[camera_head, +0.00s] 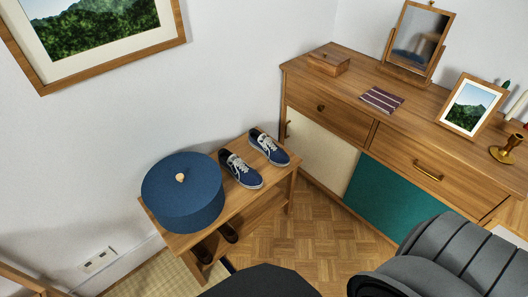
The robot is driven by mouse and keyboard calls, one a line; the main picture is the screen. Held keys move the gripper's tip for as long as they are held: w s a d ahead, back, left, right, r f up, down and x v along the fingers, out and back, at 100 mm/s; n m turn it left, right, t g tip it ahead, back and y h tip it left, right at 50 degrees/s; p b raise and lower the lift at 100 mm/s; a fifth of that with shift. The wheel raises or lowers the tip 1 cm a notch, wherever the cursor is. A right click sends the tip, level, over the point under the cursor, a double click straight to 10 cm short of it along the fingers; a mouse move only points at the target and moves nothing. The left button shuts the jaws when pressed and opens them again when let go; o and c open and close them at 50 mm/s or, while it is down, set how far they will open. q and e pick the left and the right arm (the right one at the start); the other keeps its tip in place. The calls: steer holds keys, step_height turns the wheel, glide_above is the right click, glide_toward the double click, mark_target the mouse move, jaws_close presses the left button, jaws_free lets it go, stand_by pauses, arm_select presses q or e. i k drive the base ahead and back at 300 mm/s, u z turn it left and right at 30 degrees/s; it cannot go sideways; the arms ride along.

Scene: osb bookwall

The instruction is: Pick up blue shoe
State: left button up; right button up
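Two blue shoes with white soles and laces sit side by side on a low wooden bench (235,203) against the wall. The left blue shoe (240,169) is beside a round blue box, and the right blue shoe (269,149) is nearer the bench's right end. Both appear upright, toes pointing toward the lower right, with nothing holding them. Neither of my grippers shows in the head view, so their distance from the shoes and their state are hidden.
The round blue box (182,192) with a pale knob fills the bench's left part. Dark shoes (229,232) sit below. A wooden sideboard (420,150) stands right, holding a mirror and a framed picture. Parquet floor (300,230) is clear between.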

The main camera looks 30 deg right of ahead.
mark_target(275, 155)
steer(key=u, duration=0.7)
steer(key=i, duration=0.65)
steer(key=z, duration=2.05)
steer(key=i, duration=0.5)
steer(key=u, duration=0.2)
steer(key=k, duration=1.6)
steer(key=z, duration=0.3)
steer(key=i, duration=1)
